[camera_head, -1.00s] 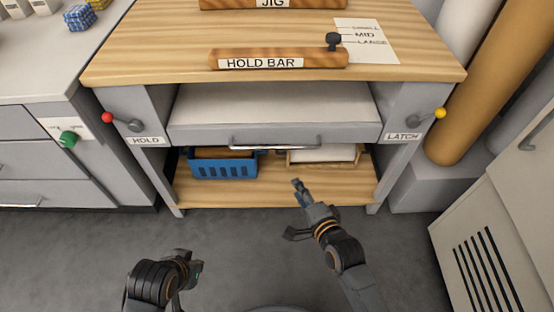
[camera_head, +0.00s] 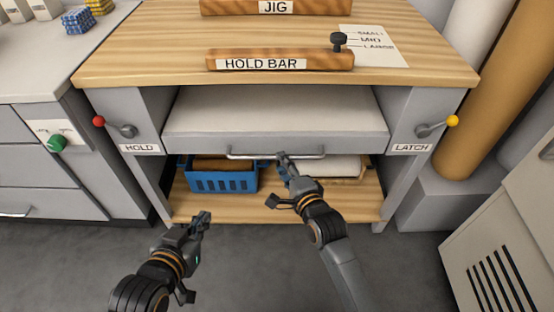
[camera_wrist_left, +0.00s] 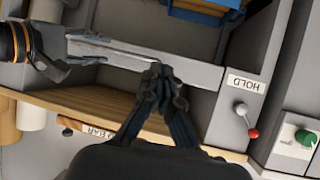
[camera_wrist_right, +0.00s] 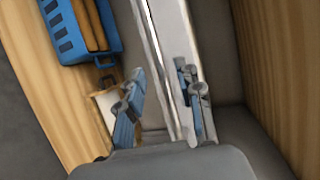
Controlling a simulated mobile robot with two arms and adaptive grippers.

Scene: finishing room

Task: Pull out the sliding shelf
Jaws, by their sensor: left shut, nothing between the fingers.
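The sliding shelf (camera_head: 275,108) is a pale board with a grey front, under the wooden bench top. A chrome bar handle (camera_head: 245,155) runs along its front. My right gripper (camera_head: 284,163) is at the handle's middle in the head view. In the right wrist view its fingers (camera_wrist_right: 162,102) are open, apart on either side of the shelf front's edge and handle; contact cannot be told. My left gripper (camera_head: 202,220) is shut and empty, lower left of the handle. Its closed fingertips (camera_wrist_left: 158,76) show in the left wrist view.
A red-knobbed HOLD lever (camera_head: 112,126) is left of the shelf, a yellow-knobbed LATCH lever (camera_head: 438,126) right. A hold bar (camera_head: 280,59) lies on the bench. A blue basket (camera_head: 222,181) stands on the lower shelf (camera_head: 300,209). Cabinets flank the bench; floor in front is clear.

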